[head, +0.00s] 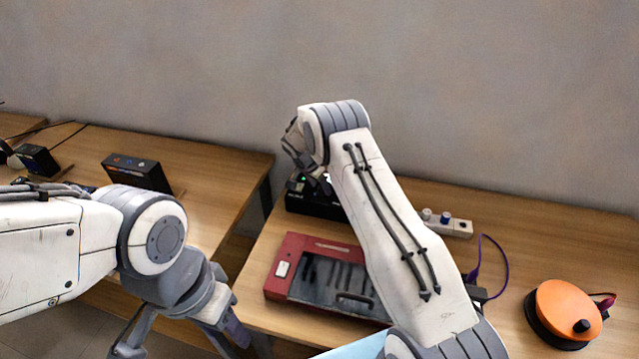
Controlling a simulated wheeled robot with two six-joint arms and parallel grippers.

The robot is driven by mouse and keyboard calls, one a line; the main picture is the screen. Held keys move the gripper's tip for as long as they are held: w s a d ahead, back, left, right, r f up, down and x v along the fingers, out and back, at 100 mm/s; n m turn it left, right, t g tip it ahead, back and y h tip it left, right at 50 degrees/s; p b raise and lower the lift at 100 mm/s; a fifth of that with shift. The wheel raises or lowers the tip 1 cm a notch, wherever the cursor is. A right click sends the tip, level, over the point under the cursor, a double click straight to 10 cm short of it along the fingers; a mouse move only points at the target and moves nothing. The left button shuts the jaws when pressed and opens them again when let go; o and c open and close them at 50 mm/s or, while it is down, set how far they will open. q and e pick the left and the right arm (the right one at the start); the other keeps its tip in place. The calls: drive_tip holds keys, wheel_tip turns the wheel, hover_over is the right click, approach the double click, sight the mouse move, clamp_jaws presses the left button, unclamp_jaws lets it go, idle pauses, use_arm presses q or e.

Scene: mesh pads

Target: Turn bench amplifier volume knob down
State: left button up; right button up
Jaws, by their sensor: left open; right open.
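A black box with a small green light (318,208), which looks like the bench amplifier, stands at the back left of the right-hand table. My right arm covers much of its front and top, so I cannot make out its volume knob. My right gripper (312,178) is open at this box, mostly hidden behind my wrist; I cannot tell whether it touches anything. My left gripper (182,342) is open and empty, pointing down at the bottom of the view, left of the right-hand table and well away from the box.
A red case with a dark window (297,266) lies in front of the black box. A white power strip (458,228) and an orange round device with a black knob (567,307) are to the right. Another black box (137,172) stands on the left table (215,170), across a gap.

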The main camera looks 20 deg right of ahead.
drive_tip(key=shift+f, duration=0.15)
clamp_jaws()
